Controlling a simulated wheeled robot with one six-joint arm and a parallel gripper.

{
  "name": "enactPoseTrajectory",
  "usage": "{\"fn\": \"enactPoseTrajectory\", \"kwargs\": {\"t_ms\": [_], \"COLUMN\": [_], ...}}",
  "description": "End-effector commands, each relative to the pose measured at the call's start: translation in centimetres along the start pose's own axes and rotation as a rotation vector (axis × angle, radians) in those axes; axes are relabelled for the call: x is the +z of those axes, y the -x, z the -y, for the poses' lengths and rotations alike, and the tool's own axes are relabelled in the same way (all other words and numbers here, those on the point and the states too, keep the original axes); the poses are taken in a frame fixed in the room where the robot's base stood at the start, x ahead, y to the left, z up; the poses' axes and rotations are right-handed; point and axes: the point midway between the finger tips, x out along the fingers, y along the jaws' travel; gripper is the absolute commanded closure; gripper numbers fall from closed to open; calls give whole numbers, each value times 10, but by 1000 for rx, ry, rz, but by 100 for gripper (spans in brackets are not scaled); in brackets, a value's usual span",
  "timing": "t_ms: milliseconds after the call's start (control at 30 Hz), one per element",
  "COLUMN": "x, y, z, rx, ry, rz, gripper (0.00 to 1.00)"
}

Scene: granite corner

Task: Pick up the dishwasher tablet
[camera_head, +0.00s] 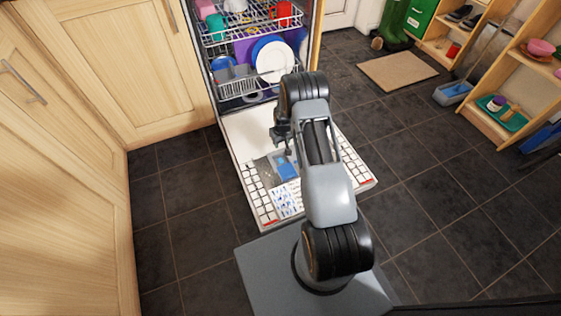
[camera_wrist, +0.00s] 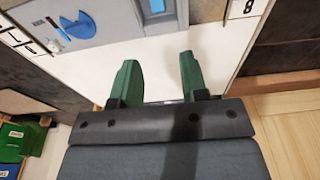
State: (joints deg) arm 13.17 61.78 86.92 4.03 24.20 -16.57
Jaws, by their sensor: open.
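I cannot make out the dishwasher tablet for sure. The open dishwasher door (camera_head: 240,185) lies flat, with a grey dispenser panel (camera_head: 263,170) and a blue part (camera_head: 287,168) in its middle. The wrist view shows the dispenser panel (camera_wrist: 110,22) at the top, with a blue round part (camera_wrist: 79,27) and a lighter blue piece (camera_wrist: 157,5). My gripper (camera_head: 285,140) is above the door. In the wrist view its green fingertips (camera_wrist: 160,72) are apart, with only white door surface seen between them. My arm hides part of the door.
The upper rack (camera_head: 240,30) and lower rack (camera_head: 240,85) hold dishes, including a white plate (camera_head: 274,62). Wooden cabinets (camera_head: 110,70) stand at left. A mat (camera_head: 397,70), a dustpan (camera_head: 452,92) and shelves (camera_head: 520,75) are at right. Dark floor between is clear.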

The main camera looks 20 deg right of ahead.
Motion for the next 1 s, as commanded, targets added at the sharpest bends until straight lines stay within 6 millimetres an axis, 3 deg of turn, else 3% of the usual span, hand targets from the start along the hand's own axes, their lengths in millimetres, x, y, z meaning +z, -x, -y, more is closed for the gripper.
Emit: {"fn": "enactPoseTrajectory", "kwargs": {"t_ms": [500, 867, 1000], "x": [8, 7, 5], "y": [-96, -122, -142], "z": [-6, -6, -6], "rx": [0, 0, 0], "ry": [-1, 0, 0], "rz": [7, 7, 8], "gripper": [60, 60, 60]}}
